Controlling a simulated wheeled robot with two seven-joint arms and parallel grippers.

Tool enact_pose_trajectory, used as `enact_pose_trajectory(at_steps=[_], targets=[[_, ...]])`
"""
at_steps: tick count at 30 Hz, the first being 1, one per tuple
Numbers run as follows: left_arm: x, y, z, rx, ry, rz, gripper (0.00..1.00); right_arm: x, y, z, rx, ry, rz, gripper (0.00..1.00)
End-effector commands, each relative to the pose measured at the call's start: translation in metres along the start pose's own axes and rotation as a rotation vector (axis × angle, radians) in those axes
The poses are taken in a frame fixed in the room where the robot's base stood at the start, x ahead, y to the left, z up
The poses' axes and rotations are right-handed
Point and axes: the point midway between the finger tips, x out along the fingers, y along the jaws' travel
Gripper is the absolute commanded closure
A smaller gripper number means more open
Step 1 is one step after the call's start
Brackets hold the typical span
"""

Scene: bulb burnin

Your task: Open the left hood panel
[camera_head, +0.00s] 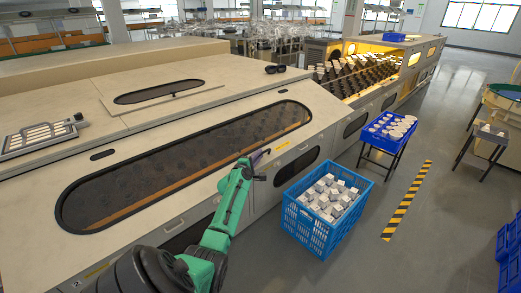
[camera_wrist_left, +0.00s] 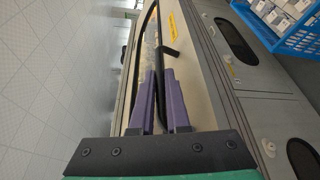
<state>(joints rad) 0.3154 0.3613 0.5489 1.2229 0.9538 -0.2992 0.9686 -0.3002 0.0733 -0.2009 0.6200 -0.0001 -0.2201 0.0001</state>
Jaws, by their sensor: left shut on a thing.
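The left hood panel (camera_head: 225,118) is the cream sloped front of the long machine, with a long dark rounded window (camera_head: 180,165). It looks lowered, lying along the machine's slope. My left gripper (camera_head: 261,156) reaches in from below and is at the panel's lower front edge, right of the window's middle. In the left wrist view its purple fingers (camera_wrist_left: 159,78) are shut on a thin dark handle bar (camera_wrist_left: 169,50) at the panel edge. The fingers hide part of the bar. My right gripper is not in view.
A blue crate (camera_head: 309,238) of white boxes stands on the floor right of my left arm. A blue tray (camera_head: 373,139) on a stand is beyond it. A yellow-black floor strip (camera_head: 408,198) lies to the right, with open grey floor around it.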

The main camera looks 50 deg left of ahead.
Motion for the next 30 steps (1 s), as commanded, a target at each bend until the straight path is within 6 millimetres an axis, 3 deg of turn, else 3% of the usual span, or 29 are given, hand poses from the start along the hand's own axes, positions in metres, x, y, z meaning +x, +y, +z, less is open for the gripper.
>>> enact_pose_trajectory(at_steps=[5,6,8,20,30], targets=[[0.000,-0.001,0.000,0.001,0.000,-0.001,1.00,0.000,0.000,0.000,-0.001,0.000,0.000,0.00],[0.000,-0.001,0.000,0.001,0.000,-0.001,0.75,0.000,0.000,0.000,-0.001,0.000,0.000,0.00],[0.000,0.000,0.000,0.001,0.000,-0.001,0.56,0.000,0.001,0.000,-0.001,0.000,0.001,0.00],[-0.008,0.000,0.000,0.001,0.000,-0.001,0.56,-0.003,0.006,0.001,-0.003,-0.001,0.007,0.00],[-0.066,-0.002,0.000,0.002,0.002,-0.001,0.56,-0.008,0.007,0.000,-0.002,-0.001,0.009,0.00]])
